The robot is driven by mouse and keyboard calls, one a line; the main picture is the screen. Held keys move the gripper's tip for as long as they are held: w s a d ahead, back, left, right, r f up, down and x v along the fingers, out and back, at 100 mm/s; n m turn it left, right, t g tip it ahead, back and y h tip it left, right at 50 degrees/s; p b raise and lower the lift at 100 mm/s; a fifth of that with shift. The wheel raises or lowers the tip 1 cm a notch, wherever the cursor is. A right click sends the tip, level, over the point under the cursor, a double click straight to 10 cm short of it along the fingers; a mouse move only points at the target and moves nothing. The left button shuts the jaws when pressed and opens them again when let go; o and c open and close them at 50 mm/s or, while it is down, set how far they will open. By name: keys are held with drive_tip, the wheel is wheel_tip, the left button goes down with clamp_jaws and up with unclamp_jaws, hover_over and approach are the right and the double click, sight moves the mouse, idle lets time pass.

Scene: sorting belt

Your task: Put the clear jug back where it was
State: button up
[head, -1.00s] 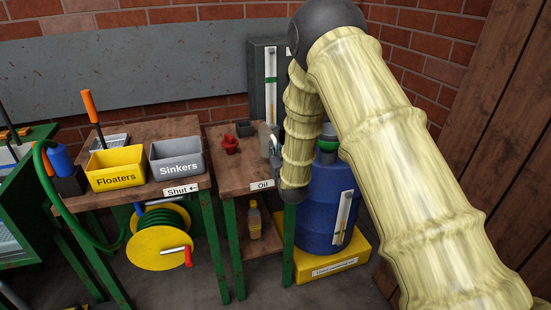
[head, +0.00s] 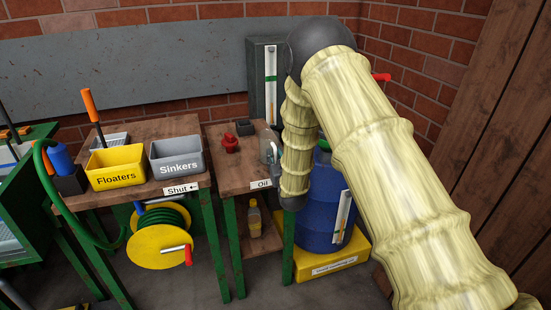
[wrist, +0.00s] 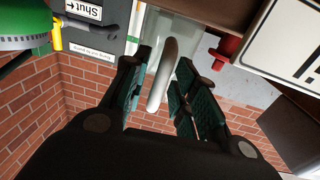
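The clear jug (head: 266,150) stands at the front right of the small wooden oil table in the head view, partly hidden by my arm. In the wrist view, its pale curved handle (wrist: 166,75) lies between my fingers, with the see-through body (wrist: 165,38) beyond. My gripper (wrist: 165,62) is open around the handle, with a visible gap on the left side. In the head view my gripper is mostly hidden behind my own arm, at the table's right edge.
The oil table (head: 222,180) also holds a red part (head: 230,144) and a small dark box (head: 245,128). A blue drum (head: 318,205) stands close on the right. Yellow (head: 117,170) and grey (head: 177,157) bins sit on the left table. A bottle (head: 254,219) stands on the lower shelf.

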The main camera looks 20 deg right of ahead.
drive_tip(key=shift+r, duration=0.15)
drive_tip(key=s, duration=1.2)
drive_tip(key=s+a+f+g, duration=0.1)
drive_tip(key=s+f+g, duration=0.3)
drive_tip(key=s+f, duration=0.65)
drive_tip(key=s+f+g, duration=0.4)
drive_tip(key=s+f, duration=0.4)
drive_tip(key=f, duration=0.5)
drive_tip(key=s+f+g, duration=0.3)
drive_tip(key=s, duration=0.7)
drive_tip(key=s+a+f+g, duration=0.1)
drive_tip(key=s+f+g, duration=0.2)
drive_tip(key=s, duration=0.8)
drive_tip(key=s+a+f+g+y, duration=0.1)
drive_tip(key=s+f+g, duration=0.3)
drive_tip(key=s, duration=0.7)
drive_tip(key=shift+f+b, duration=0.35)
drive_tip(key=shift+f, duration=0.15)
drive_tip(key=shift+s, duration=0.15)
